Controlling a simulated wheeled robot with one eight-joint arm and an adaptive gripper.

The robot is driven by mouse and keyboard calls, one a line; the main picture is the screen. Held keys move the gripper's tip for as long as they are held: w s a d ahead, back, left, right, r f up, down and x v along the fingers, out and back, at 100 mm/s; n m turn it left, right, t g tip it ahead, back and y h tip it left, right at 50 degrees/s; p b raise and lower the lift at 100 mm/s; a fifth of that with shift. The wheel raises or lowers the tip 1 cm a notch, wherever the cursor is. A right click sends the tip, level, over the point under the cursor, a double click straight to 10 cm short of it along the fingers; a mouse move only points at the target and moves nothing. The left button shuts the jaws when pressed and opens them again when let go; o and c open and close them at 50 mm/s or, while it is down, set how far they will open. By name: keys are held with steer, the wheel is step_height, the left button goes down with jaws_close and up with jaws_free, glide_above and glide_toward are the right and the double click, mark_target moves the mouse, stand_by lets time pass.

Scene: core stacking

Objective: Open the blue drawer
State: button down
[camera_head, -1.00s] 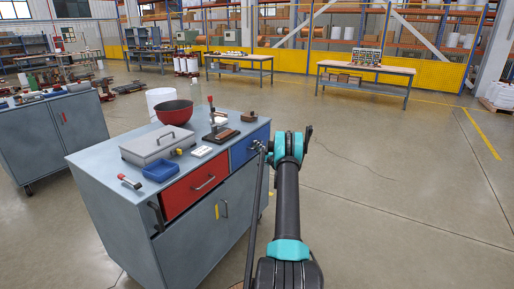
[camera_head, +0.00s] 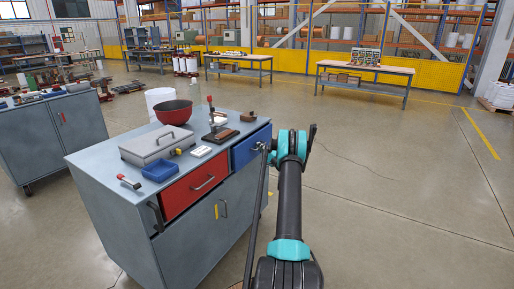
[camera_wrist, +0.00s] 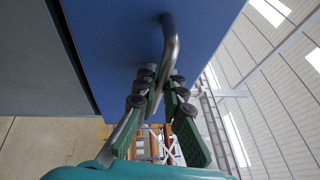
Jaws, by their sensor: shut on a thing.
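The blue drawer (camera_head: 248,146) is at the top right of the grey cabinet's front, beside the red drawer (camera_head: 195,188). In the wrist view the blue drawer front (camera_wrist: 120,40) fills the upper middle, with a dark gap along its left edge. Its curved metal handle (camera_wrist: 170,45) runs down between my fingers. My gripper (camera_wrist: 158,88) is shut on the handle, its fingertips on either side. In the head view my gripper (camera_head: 262,147) is at the blue drawer's front and partly hides the handle.
The grey cabinet (camera_head: 90,160) carries a red bowl (camera_head: 174,112), a grey box (camera_head: 157,146), a blue tray (camera_head: 160,172) and a toggle clamp (camera_head: 218,132). Another workbench (camera_head: 50,135) stands at the left. The floor (camera_head: 400,200) right of the cabinet is clear.

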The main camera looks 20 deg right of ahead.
steer(key=s+d, duration=1.2)
steer(key=s, duration=0.4)
steer(key=shift+s+d, duration=0.2)
steer(key=shift+d, duration=0.2)
steer(key=c, duration=1.9)
jaws_free()
steer(key=shift+s, duration=0.1)
steer(key=v, duration=1.1)
steer(key=shift+s+d, duration=0.15)
steer(key=shift+s, duration=0.25)
